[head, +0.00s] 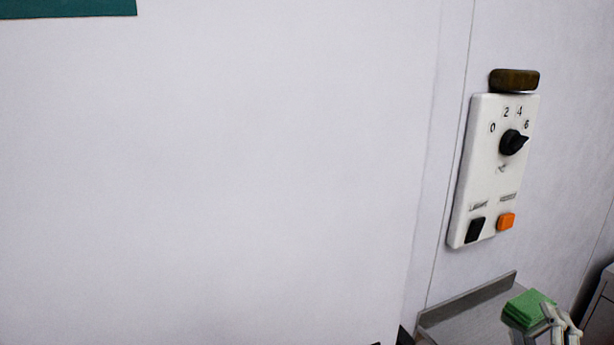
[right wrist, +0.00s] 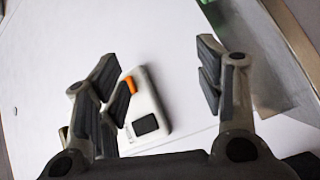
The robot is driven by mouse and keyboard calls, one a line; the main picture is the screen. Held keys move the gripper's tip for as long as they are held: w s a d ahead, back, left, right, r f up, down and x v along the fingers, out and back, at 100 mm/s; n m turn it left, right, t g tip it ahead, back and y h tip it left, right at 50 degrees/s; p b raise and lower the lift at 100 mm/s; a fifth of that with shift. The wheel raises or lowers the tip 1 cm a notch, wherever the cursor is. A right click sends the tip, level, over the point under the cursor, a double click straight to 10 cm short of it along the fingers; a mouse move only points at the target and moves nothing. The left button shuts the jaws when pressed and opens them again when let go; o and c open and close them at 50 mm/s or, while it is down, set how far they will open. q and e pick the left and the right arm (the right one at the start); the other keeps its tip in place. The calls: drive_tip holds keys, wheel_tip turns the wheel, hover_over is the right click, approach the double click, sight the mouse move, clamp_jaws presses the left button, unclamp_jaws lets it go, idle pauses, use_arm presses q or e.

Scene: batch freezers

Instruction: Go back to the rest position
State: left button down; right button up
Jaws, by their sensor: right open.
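My right gripper (head: 560,325) shows at the bottom right corner of the head view, in front of a metal shelf. In the right wrist view its two fingers (right wrist: 165,85) are apart with nothing between them. A white control panel (head: 483,185) is on the wall at the right, with a black dial, a black switch (head: 475,230) and an orange button (head: 506,221). The panel also shows beyond the left finger in the right wrist view (right wrist: 150,103). My left gripper is not in view.
A metal shelf (head: 470,311) with a raised back edge is at the lower right. A stack of green cloths or pads (head: 524,308) lies on it. A brown block (head: 514,80) sits above the panel. A large plain white surface (head: 220,180) fills the left and middle.

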drive_tip(key=s+a+f+m+g+y, duration=0.1)
drive_tip(key=s+a+f+m+g, duration=0.25)
drive_tip(key=f, duration=0.45)
drive_tip(key=s+a+f+m+g+y, duration=0.15)
drive_tip(key=s+a+f+g, duration=0.3)
drive_tip(key=f, duration=0.45)
drive_tip(key=s+a+f+m+g+y, duration=0.1)
drive_tip(key=s+a+f+g+y, duration=0.2)
drive_tip(key=s+a, duration=0.35)
drive_tip(key=s+a+f+m+g+y, duration=0.1)
drive_tip(key=s+a+f+g+y, duration=0.15)
drive_tip(key=s+a+f, duration=0.45)
wheel_tip(320, 180, down, 22)
drive_tip(key=s+d+g+h, duration=0.1)
drive_tip(key=s, duration=0.1)
drive_tip(key=s+d+f+g, duration=0.1)
drive_tip(key=s+d+f, duration=0.2)
drive_tip(key=s+f, duration=1.4)
drive_tip(key=shift+f+g, duration=0.35)
drive_tip(key=shift+f, duration=0.15)
drive_tip(key=shift+d, duration=0.1)
